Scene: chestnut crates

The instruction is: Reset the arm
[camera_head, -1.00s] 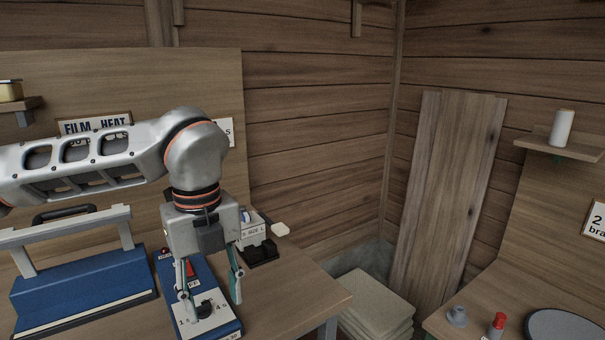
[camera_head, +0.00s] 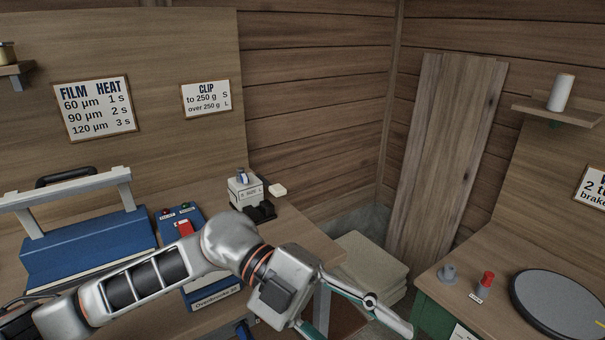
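My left arm comes in from the left, low across the front of the bench. My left gripper (camera_head: 358,318) hangs beyond the bench's front right corner, pointing down and right. Its fingers are spread apart with nothing visible between them, and one finger runs off the lower edge of the picture. It touches nothing that I can see. My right gripper is not in view.
On the bench (camera_head: 290,233) stand a blue sealer (camera_head: 90,250), a blue control box (camera_head: 180,222) partly behind my arm, and a white clip box (camera_head: 246,192). Folded sacks (camera_head: 365,262) lie in the corner. A right-hand table holds a dark disc (camera_head: 560,305) and a red-topped piece (camera_head: 486,282).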

